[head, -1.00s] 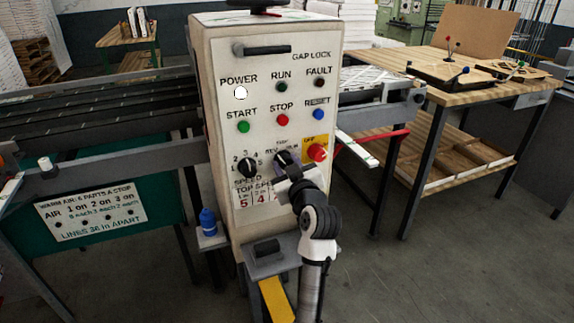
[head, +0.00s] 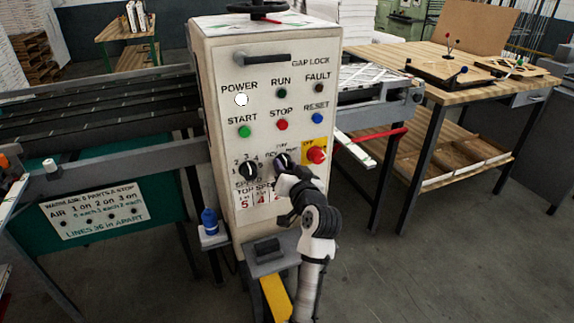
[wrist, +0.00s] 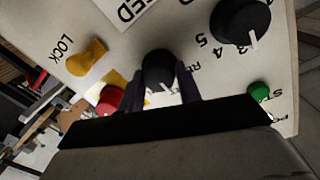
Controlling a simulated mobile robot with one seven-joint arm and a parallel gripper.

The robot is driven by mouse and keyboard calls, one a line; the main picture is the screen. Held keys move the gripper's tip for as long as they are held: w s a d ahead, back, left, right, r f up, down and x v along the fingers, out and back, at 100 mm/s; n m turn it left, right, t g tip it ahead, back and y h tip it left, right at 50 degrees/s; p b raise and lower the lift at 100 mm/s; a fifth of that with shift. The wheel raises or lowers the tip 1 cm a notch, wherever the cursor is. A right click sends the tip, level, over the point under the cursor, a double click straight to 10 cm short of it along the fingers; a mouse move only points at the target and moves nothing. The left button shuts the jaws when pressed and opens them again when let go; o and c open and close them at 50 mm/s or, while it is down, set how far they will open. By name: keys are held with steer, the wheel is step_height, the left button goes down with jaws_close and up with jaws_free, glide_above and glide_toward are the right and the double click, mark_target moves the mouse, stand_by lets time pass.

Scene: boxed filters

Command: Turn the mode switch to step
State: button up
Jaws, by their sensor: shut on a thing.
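The mode switch is a black round knob (head: 281,160) low on the front of the cream control cabinet, between the speed knob and the red knob on a yellow plate. My gripper (head: 284,168) reaches it from below and in front, and hides part of it and its labels. In the wrist view the same knob (wrist: 158,67) sits between the two dark fingers of my gripper (wrist: 162,88), which are shut on its sides. A white pointer mark shows on the knob. The small lettering around it is partly covered, so I cannot tell which position it points to.
The black speed knob (head: 249,171) is close on the left and the red knob (head: 316,155) close on the right. Green, red and blue buttons sit above. A blue bottle (head: 210,221) stands left of the cabinet. A wooden workbench (head: 440,62) is at right.

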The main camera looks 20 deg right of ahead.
steer(key=shift+r+m, duration=0.2)
steer(key=shift+m, duration=0.1)
steer(key=o, duration=1)
steer(key=shift+w+f, duration=0.15)
steer(key=shift+c, duration=0.2)
steer(key=s+b, duration=0.3)
steer(key=s, duration=1.1)
steer(key=shift+r+b, duration=0.3)
steer(key=shift+b, duration=0.05)
